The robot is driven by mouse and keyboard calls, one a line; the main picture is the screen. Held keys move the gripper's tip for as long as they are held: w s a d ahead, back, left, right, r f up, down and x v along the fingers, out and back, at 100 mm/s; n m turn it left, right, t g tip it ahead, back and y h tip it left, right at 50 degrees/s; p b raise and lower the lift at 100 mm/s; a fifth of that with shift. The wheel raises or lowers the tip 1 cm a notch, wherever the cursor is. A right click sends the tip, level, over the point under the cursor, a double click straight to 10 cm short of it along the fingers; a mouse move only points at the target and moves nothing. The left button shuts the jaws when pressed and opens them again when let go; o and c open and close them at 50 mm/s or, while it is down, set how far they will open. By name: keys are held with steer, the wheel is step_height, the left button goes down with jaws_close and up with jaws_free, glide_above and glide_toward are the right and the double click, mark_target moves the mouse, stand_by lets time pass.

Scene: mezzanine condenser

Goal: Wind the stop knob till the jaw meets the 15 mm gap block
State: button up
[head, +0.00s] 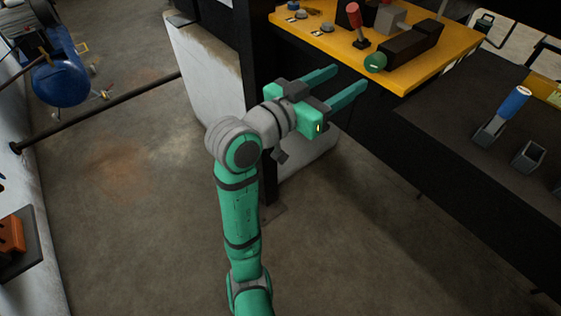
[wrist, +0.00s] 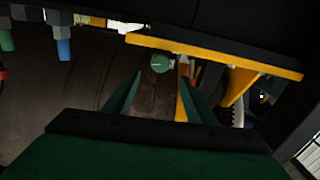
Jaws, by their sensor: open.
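The stop knob is a round green knob (head: 375,62) on the near end of a black slide fixture (head: 412,42), which sits on a yellow board (head: 428,68). A grey block (head: 388,19) stands by the fixture; I cannot tell whether it is the jaw or the gap block. My gripper (head: 351,76) is open and empty, with its two green fingers pointing toward the board, short of the knob. In the wrist view the knob (wrist: 161,63) shows beyond and between the fingertips (wrist: 160,72), apart from them.
A red-handled lever (head: 354,18) stands left of the fixture, with small round parts (head: 322,29) farther left. A dark bench (head: 450,120) at the right carries a blue-handled tool (head: 516,102) in a holder. A black post (head: 262,80) stands behind my wrist.

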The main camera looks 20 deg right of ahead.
mark_target(372, 65)
steer(key=w+d+m, duration=0.1)
steer(key=d, duration=0.1)
steer(key=w+d+m, duration=0.1)
steer(key=d+m, duration=0.1)
steer(key=d, duration=0.1)
steer(key=w+d+m, duration=0.1)
steer(key=d+m, duration=0.1)
steer(key=d, duration=0.1)
steer(key=shift+w+f, duration=0.15)
steer(key=shift+w, duration=0.1)
steer(key=shift+w+d, duration=0.2)
steer(key=shift+d, duration=0.05)
steer(key=n, duration=0.4)
steer(key=shift+s+d, duration=0.1)
steer(key=shift+s, duration=0.05)
steer(key=w+v, duration=0.1)
steer(key=v, duration=1)
steer(key=a+f+n+t+y, duration=0.3)
steer(key=a+f+n, duration=0.2)
steer(key=f, duration=0.6)
steer(key=w+a+f+n+t+y, duration=0.1)
steer(key=a+f+n+t+y, duration=0.3)
steer(key=f, duration=0.8)
steer(key=shift+a+f+n, duration=0.15)
steer(key=shift+a+n, duration=0.55)
steer(key=shift+n, duration=0.3)
steer(key=shift+a, duration=0.2)
